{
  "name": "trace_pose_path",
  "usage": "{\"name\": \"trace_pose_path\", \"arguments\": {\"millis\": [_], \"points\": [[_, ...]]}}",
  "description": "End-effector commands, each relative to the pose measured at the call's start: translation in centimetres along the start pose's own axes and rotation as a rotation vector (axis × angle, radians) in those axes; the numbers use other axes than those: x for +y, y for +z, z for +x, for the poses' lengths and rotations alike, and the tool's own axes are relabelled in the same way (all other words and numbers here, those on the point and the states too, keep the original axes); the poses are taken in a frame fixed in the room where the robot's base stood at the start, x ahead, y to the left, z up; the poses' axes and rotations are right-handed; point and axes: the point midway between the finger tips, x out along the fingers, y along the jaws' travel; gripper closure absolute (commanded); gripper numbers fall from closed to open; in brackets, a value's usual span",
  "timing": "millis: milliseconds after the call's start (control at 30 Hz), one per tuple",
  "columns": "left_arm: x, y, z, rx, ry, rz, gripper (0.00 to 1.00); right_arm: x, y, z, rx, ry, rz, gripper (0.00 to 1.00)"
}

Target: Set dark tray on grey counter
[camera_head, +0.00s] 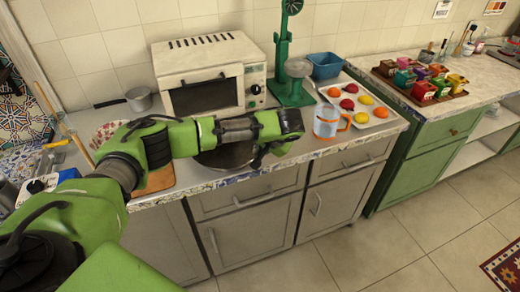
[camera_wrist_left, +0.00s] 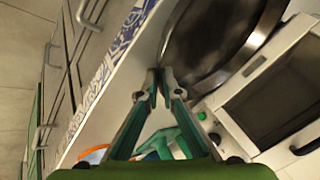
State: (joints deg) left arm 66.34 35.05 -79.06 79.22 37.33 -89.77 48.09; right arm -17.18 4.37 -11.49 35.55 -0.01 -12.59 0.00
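The dark round tray (camera_head: 226,157) lies low over the grey counter (camera_head: 192,174), near its patterned front edge, partly hidden by my left arm. In the left wrist view the tray (camera_wrist_left: 212,38) shows as a dark disc with a shiny raised rim. My left gripper (camera_head: 262,157) points down at the tray's right side. In the left wrist view its two fingertips (camera_wrist_left: 159,80) come close together at the rim, seemingly pinching it. I cannot tell whether the tray rests fully on the counter. My right gripper is out of view.
A white toaster oven (camera_head: 210,75) stands behind the tray, with a green stand (camera_head: 288,55) beside it. A wooden board (camera_head: 160,180) lies left. A green-cabinet counter holds colourful boxes (camera_head: 423,91).

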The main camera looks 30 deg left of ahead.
Motion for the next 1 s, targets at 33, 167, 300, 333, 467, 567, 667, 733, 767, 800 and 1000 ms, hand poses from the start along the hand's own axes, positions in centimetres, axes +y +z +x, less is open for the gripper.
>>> {"name": "trace_pose_path", "arguments": {"millis": [33,167,300,333,467,567,667,733,767,800,1000], "points": [[0.0,0.0,0.0,0.001,0.0,0.0,0.79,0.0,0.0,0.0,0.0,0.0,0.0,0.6],[0.0,0.0,0.0,0.001,0.0,0.0,0.79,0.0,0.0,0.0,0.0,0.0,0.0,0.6],[0.0,0.0,-0.1,0.001,0.0,0.0,0.79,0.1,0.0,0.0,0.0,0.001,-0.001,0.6],[0.0,0.0,-0.1,0.001,0.0,0.0,0.79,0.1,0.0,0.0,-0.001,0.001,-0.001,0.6],[-0.1,-0.2,-0.6,0.002,0.001,0.0,0.79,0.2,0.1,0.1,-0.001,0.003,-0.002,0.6],[0.0,-0.2,-1.9,0.003,0.003,0.0,0.79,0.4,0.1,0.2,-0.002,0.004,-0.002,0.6],[0.0,-0.2,-4.0,0.005,0.003,0.0,0.79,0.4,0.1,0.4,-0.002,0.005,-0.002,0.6],[0.1,-0.2,-5.5,0.005,0.004,0.0,0.79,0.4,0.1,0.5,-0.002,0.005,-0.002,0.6],[0.0,-0.2,-6.2,0.005,0.003,0.0,0.79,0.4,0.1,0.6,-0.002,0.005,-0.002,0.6],[0.0,-0.2,-7.1,0.005,0.003,-0.001,0.79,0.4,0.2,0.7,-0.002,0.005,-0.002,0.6],[0.0,-0.2,-10.6,0.002,0.002,-0.001,0.79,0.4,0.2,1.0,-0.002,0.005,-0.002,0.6]]}}
